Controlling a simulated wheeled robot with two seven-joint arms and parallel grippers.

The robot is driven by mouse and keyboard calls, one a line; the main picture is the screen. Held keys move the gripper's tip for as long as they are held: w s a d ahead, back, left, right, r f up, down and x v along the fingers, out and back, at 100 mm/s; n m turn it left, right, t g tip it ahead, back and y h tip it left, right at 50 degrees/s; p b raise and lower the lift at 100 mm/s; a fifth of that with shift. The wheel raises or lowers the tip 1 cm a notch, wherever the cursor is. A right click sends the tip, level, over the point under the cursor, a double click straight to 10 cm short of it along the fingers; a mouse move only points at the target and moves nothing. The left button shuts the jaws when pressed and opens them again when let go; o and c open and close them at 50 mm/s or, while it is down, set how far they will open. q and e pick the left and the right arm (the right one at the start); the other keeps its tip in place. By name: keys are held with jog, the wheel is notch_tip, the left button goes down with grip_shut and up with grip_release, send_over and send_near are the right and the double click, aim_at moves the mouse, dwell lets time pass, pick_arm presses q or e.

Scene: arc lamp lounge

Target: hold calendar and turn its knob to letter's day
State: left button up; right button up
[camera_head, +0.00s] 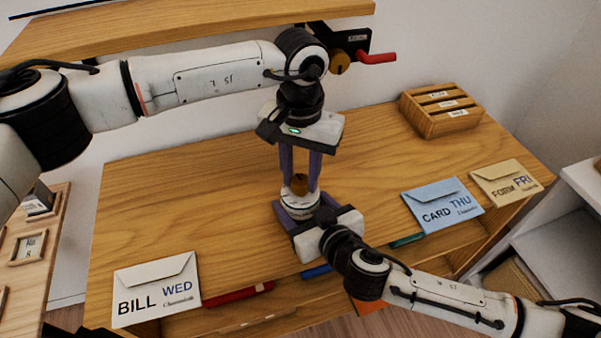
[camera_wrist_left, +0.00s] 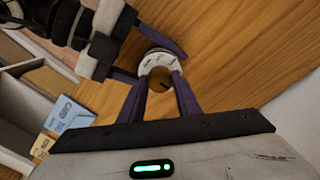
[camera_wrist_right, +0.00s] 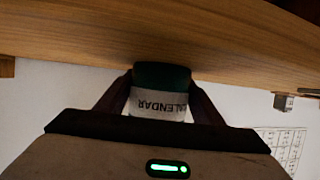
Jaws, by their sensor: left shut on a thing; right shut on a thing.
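The calendar (camera_head: 299,204) is a small round drum with a white band and a brass knob (camera_head: 299,184) on top, standing at the middle of the wooden desk. My right gripper (camera_head: 303,209) is shut on the calendar body from the front right; the right wrist view shows the word CALENDAR on its white band (camera_wrist_right: 157,105). My left gripper (camera_head: 300,180) points down from above and is shut on the knob, which also shows in the left wrist view (camera_wrist_left: 160,79). Three letters lie on the desk: BILL WED (camera_head: 156,289), CARD THU (camera_head: 443,205) and FORM FRI (camera_head: 506,183). The day on the calendar is not readable.
A wooden sorter (camera_head: 441,108) with labelled slots stands at the back right of the desk (camera_head: 190,190). A shelf (camera_head: 190,28) hangs above the back, with a red-handled black fixture (camera_head: 375,57). Red, blue and green items show along the front edge.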

aim_at(300, 180)
pick_arm(q)
jog(key=shift+m, duration=0.6)
pick_arm(e)
jog(key=shift+d+f, duration=0.1)
pick_arm(q)
jog(key=o, duration=1.1)
jog(key=shift+c, duration=0.2)
notch_tip(300, 180, up, 12)
pick_arm(e)
jog(key=o, duration=1.5)
jog(key=shift+c, duration=0.2)
